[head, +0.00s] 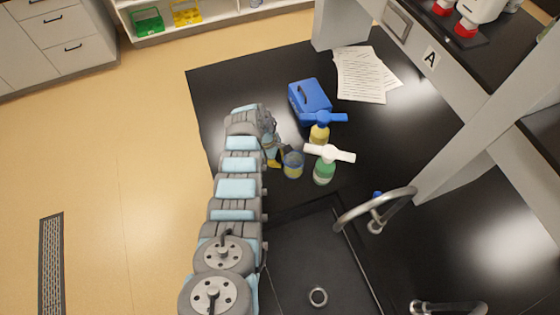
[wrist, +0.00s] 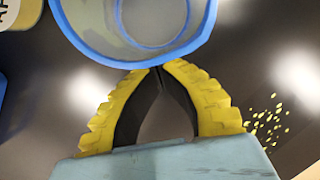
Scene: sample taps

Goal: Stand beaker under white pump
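The beaker (head: 293,166), clear with a blue rim, stands on the black worktop, left of the green bottle (head: 324,172) with the white pump head (head: 330,154). It is beside the bottle, not below the pump's spout. My gripper (head: 284,157) is low at the beaker's left side. In the wrist view, the yellow fingers of my gripper (wrist: 159,69) come together at the tips, against or just under the near edge of the beaker (wrist: 178,50). The beaker is not between the fingers; any small part pinched at the tips is hidden.
A yellow bottle with a blue pump (head: 322,117) stands just behind the white-pump bottle. A blue box (head: 310,95) and papers (head: 362,75) lie farther back. The sink (head: 305,255) and its curved tap (head: 375,207) are in front. Worktop behind the arm is clear.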

